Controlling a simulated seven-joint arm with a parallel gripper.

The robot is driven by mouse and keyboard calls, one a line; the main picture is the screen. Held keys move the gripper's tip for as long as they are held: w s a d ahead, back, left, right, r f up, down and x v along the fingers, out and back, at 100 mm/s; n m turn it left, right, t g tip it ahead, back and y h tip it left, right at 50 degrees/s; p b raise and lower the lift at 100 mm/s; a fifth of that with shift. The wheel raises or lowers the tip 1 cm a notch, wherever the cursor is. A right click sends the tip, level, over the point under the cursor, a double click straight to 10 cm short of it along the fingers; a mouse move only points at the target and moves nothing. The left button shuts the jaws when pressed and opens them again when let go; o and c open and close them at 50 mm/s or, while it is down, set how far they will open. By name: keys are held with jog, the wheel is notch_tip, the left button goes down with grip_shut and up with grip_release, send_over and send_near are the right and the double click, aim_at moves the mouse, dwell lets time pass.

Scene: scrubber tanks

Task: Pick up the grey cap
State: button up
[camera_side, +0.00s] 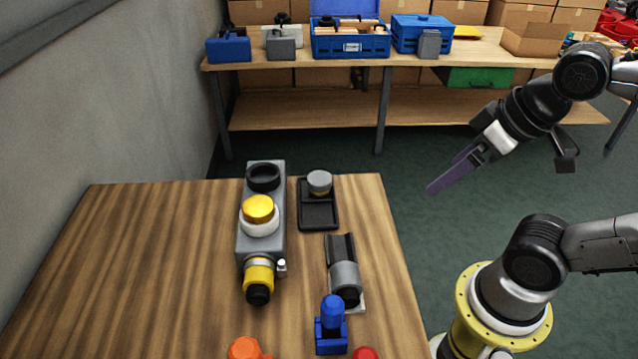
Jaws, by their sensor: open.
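A grey cap (319,180) with a yellowish lower band sits at the far end of a small black tray (318,213) on the wooden table. My gripper (432,189) is to the right of the tray, raised beyond the table's right edge. Its long purple-grey fingers point down and left. It is open, with nothing visible between the fingers, and it is apart from the cap.
A grey block (246,242) with a black ring, a yellow cap and a yellow fitting stands left of the tray. A grey cylinder on a holder (345,275), a blue part (332,320), and orange (245,347) and red (365,353) pieces are nearer. The table's left side (130,270) is clear.

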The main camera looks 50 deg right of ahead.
dwell(0.5)
jog(key=w+r+m+g, duration=0.2)
jog(key=w+r+m, duration=0.5)
jog(key=w+m, duration=0.55)
jog(key=m+g, duration=0.2)
jog(key=g, duration=0.2)
send_over(320, 178)
notch_tip(320, 178, down, 20)
jog(key=shift+a+f, duration=0.1)
jog(key=shift+f, duration=3.15)
jog(key=c, duration=1.3)
